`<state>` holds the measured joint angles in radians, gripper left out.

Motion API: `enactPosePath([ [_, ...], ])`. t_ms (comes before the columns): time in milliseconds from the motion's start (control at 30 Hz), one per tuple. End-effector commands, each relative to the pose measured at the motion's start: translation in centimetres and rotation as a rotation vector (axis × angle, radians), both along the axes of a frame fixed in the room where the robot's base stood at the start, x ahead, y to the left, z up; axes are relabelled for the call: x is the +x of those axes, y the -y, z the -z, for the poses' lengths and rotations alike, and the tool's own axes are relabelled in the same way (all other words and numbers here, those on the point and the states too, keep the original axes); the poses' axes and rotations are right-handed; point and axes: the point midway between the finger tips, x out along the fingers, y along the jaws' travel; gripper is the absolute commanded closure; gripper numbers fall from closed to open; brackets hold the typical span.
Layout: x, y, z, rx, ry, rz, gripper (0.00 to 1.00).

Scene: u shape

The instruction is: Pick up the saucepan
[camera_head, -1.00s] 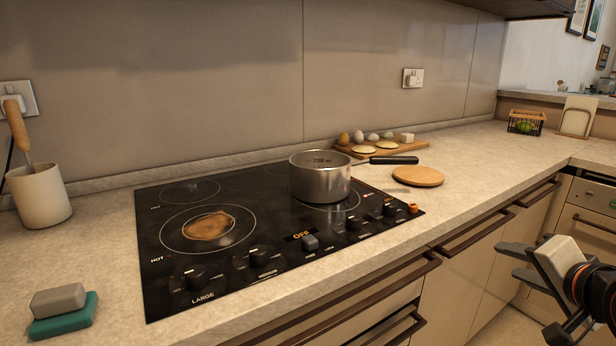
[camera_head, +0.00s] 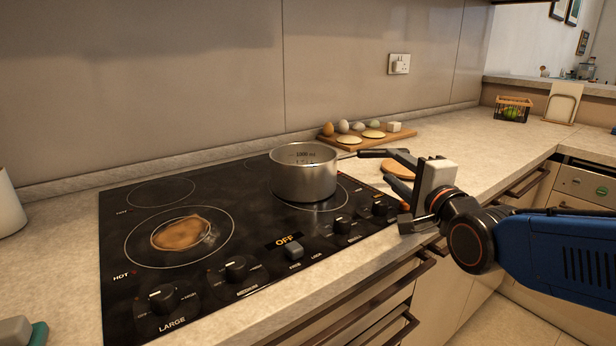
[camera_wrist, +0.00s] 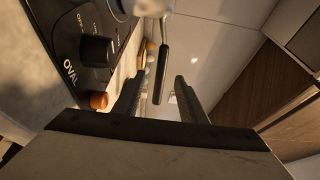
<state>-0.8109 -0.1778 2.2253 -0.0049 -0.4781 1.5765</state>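The saucepan (camera_head: 304,178) is a steel pot standing upright on the right rear burner of the black cooktop (camera_head: 150,282). The gripper is open and holds nothing.
Knobs line the cooktop's front edge, close to my gripper. A round wooden board (camera_head: 398,168) lies behind the gripper. A cutting board (camera_head: 385,139) with eggs and dough stands behind the handle.

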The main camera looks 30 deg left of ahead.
Motion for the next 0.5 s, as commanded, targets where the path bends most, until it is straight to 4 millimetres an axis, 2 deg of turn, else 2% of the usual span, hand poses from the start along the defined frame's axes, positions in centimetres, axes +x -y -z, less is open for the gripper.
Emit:
enactPosePath([
  [300, 3.4, -3.6, 0.1, -0.003, -0.001, 0.0, 0.62],
  [500, 4.9, -5.1, 0.0, -0.001, 0.0, 0.0, 0.62],
])
